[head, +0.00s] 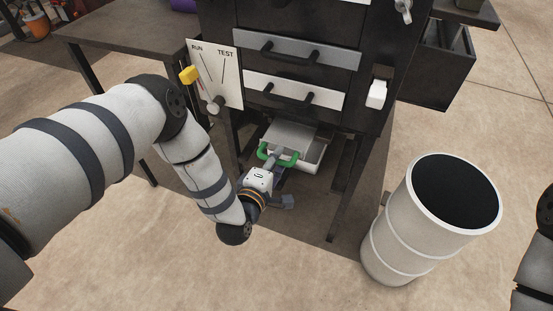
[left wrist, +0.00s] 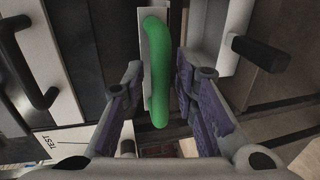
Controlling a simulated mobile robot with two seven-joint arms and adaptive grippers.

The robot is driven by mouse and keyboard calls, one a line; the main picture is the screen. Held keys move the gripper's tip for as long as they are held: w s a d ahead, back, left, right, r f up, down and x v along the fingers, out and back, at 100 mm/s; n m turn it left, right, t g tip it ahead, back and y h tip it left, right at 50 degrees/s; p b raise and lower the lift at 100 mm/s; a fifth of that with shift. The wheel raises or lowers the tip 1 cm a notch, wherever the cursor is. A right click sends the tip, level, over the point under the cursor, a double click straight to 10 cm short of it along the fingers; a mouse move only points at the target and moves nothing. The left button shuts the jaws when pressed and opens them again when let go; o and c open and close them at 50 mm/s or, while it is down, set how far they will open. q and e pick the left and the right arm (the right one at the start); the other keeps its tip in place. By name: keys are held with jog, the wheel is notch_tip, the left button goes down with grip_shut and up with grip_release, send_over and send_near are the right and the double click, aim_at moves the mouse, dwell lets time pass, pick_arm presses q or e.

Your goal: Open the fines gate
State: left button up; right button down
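A green handle (head: 264,152) is at the front of a flat grey plate (head: 291,133) low under the dark press, which I take to be the fines gate. In the left wrist view the green handle (left wrist: 158,75) runs between the two purple-padded fingers of my left gripper (left wrist: 157,100). The fingers are apart, with gaps visible beside the handle. In the head view my left gripper (head: 274,161) is at the handle, and it hides part of it. My right gripper is out of view.
A white tray (head: 314,160) sits just below and right of the plate. Drawers with dark handles (head: 280,93) are above. A white barrel (head: 415,235) stands at right on open floor.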

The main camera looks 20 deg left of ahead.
pick_arm(q)
jog(key=v, duration=1.2)
